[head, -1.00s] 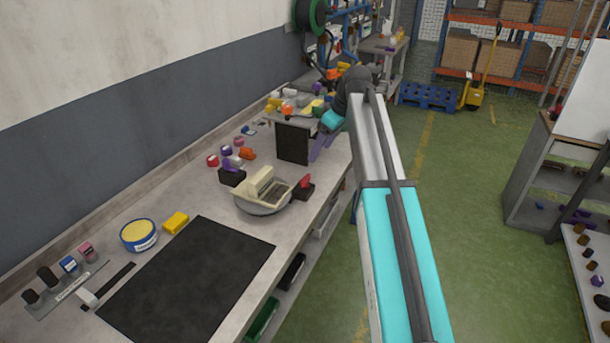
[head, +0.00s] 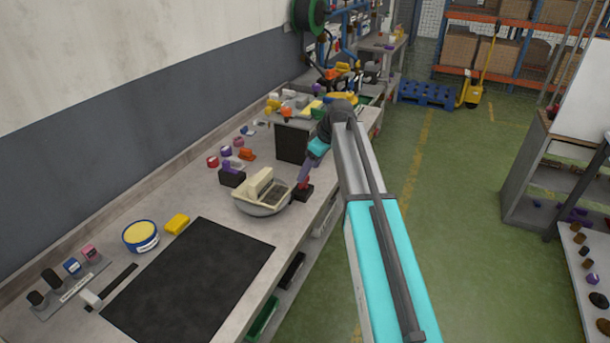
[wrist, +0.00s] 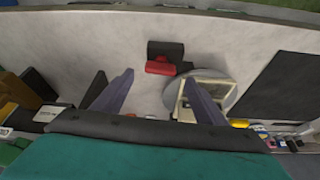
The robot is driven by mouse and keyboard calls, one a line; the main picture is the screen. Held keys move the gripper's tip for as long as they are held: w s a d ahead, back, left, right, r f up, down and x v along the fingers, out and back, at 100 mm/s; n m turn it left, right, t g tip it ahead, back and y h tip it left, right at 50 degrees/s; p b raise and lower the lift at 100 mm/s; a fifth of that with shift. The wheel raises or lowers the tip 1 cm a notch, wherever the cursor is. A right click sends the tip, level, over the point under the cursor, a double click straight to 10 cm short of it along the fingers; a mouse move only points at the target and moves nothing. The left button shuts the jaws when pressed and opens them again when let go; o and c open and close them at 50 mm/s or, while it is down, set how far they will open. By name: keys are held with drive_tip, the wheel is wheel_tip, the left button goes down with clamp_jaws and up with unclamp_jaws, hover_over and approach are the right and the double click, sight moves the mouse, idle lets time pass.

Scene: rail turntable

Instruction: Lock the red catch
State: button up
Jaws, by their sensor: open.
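The red catch (wrist: 159,66) sits on a black block (wrist: 165,49) at the side of the turntable, near the bench's front edge. In the head view the red catch (head: 304,182) is partly covered by my gripper (head: 304,175). The round grey turntable (head: 262,208) carries a cream frame (head: 260,184); the turntable also shows in the wrist view (wrist: 174,97). In the wrist view my gripper (wrist: 160,82) has its two purple fingers wide apart and empty. The red catch appears between and beyond the fingertips, with no visible contact.
A black upright panel (head: 291,143) stands behind my gripper. A small black block with a purple top (head: 232,176) stands left of the turntable. A black mat (head: 190,280) and a yellow-topped round tin (head: 140,235) lie nearer.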

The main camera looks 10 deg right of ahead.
sight(306, 186)
drive_tip(key=shift+p+x, duration=0.45)
drive_tip(key=shift+x, duration=1.7)
drive_tip(key=c, duration=1.1)
